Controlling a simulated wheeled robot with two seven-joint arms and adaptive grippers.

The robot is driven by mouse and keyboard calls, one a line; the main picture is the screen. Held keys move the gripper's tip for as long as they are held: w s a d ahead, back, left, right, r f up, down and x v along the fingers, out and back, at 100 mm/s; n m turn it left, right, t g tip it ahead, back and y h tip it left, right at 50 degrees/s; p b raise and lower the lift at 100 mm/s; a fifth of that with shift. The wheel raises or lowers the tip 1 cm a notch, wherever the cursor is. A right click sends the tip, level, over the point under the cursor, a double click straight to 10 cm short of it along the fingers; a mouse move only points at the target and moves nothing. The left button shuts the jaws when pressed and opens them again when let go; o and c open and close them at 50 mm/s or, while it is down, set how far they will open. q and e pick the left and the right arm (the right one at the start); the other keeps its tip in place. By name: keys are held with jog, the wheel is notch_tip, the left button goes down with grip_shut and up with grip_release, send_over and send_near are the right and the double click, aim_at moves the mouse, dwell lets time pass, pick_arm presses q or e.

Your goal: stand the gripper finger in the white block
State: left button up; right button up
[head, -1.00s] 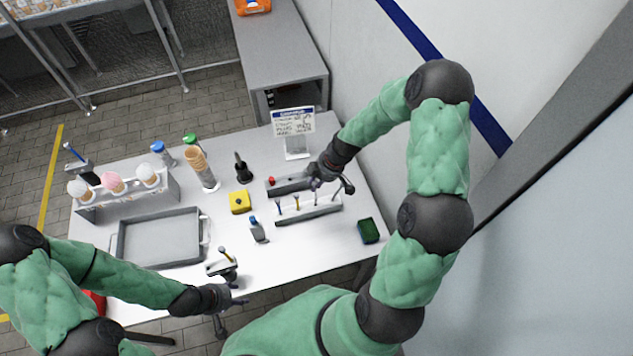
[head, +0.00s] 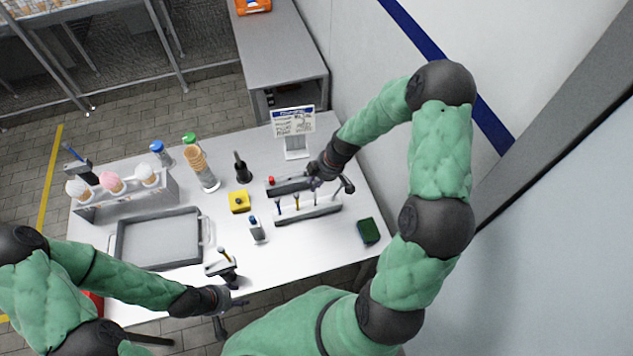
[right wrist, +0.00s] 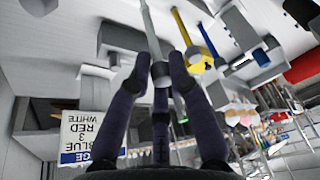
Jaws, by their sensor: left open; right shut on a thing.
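A long white block (head: 312,213) lies on the right part of the table, with several thin pieces upright in it, blue and yellow ones among them. My right gripper (head: 318,182) is just behind the block's right half. In the right wrist view it is shut on a pale grey, rod-like gripper finger (right wrist: 150,35). Yellow (right wrist: 184,28) and blue (right wrist: 208,38) pieces show beside it there. I cannot tell whether the held finger's end touches the block. My left gripper (head: 230,299) is open and empty at the table's front edge.
A dark box with a red button (head: 287,185) is close behind the block. A green sponge (head: 369,230) lies to its right, a blue-capped bottle (head: 257,232) and yellow box (head: 239,201) to its left. A sign (head: 293,122) stands behind; a grey tray (head: 158,238) lies left.

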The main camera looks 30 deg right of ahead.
jog(key=shift+f+b, duration=2.2)
jog(key=shift+b, duration=0.2)
dwell(0.5)
jog(key=o, duration=1)
jog(key=shift+c, duration=0.2)
jog(key=v, duration=1.2)
jog(key=shift+f, duration=0.1)
